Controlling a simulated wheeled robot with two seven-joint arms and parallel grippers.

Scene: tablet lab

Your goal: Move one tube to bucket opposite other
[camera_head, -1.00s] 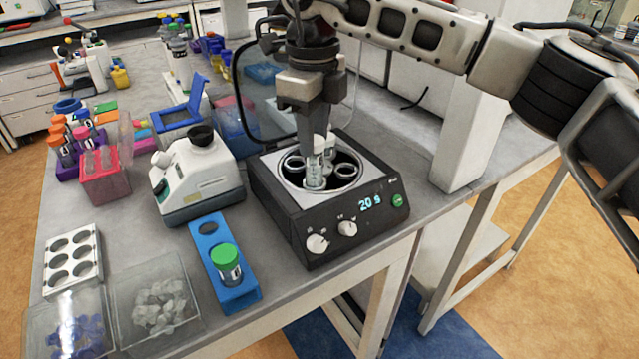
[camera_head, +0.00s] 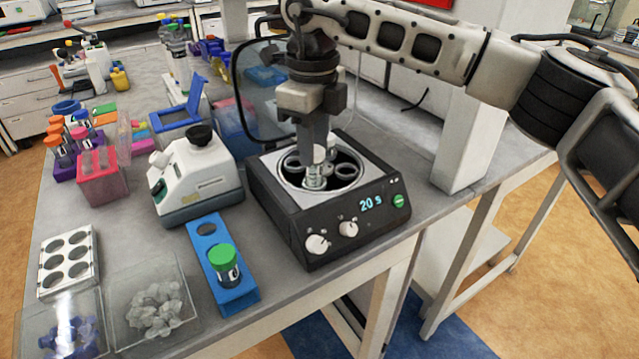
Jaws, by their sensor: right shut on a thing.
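The open centrifuge (camera_head: 270,205) stands on the bench, its display reading 20 s. Its rotor shows a left bucket (camera_head: 292,163), a right bucket (camera_head: 346,170) and a front bucket (camera_head: 314,183). My right gripper (camera_head: 317,150) points straight down over the rotor and is shut on a white-capped tube (camera_head: 320,154). The tube is upright at the front bucket, its lower part apparently inside. The rear of the rotor is hidden behind the gripper, and I cannot see another tube there. My left gripper is not in view.
A blue rack (camera_head: 240,295) with a green-capped tube (camera_head: 223,262) stands left of the centrifuge. The raised clear lid (camera_head: 262,90) is behind it. A white instrument (camera_head: 195,180), a white well rack (camera_head: 90,262) and clear bins (camera_head: 155,300) are further left.

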